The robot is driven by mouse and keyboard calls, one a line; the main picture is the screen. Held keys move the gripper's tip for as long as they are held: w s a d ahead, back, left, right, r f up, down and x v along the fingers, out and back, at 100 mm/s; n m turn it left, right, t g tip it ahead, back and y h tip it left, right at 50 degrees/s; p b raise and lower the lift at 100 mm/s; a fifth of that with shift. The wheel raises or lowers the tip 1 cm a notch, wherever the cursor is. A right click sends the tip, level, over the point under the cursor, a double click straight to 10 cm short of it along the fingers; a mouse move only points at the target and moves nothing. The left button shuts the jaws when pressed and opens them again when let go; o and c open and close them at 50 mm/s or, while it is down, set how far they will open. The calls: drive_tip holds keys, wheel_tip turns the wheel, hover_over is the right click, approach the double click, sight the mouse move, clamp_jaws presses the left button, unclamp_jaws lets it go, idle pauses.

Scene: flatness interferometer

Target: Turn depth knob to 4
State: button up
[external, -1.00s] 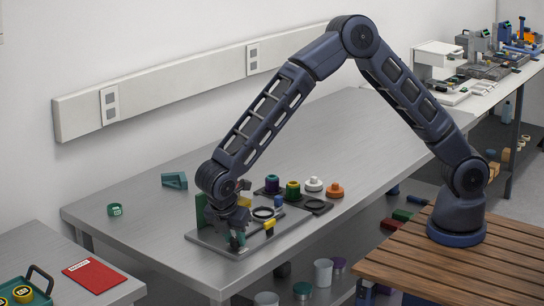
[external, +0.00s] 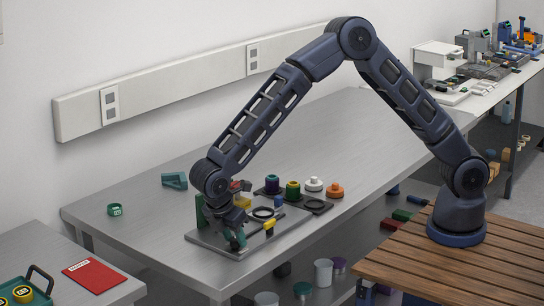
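The interferometer's grey base plate (external: 290,224) lies on the metal table, with a green upright block (external: 200,211) at its left end. My gripper (external: 237,241) points down over the plate's front left part, near a small dark teal part. The depth knob cannot be made out for certain; the gripper and wrist cover that area. Whether the fingers are closed on anything is too small to tell. A yellow part (external: 269,225) and a dark ring (external: 263,212) sit on the plate to the right of my gripper.
Purple (external: 272,184), green (external: 293,191), white (external: 313,185) and orange (external: 335,190) knob-like pieces stand behind and right of the plate. The table's left part is mostly clear.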

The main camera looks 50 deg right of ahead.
drive_tip(key=shift+o, duration=1)
drive_tip(key=v, duration=1)
drive_tip(key=shift+r, duration=0.4)
drive_tip(key=shift+a, duration=0.15)
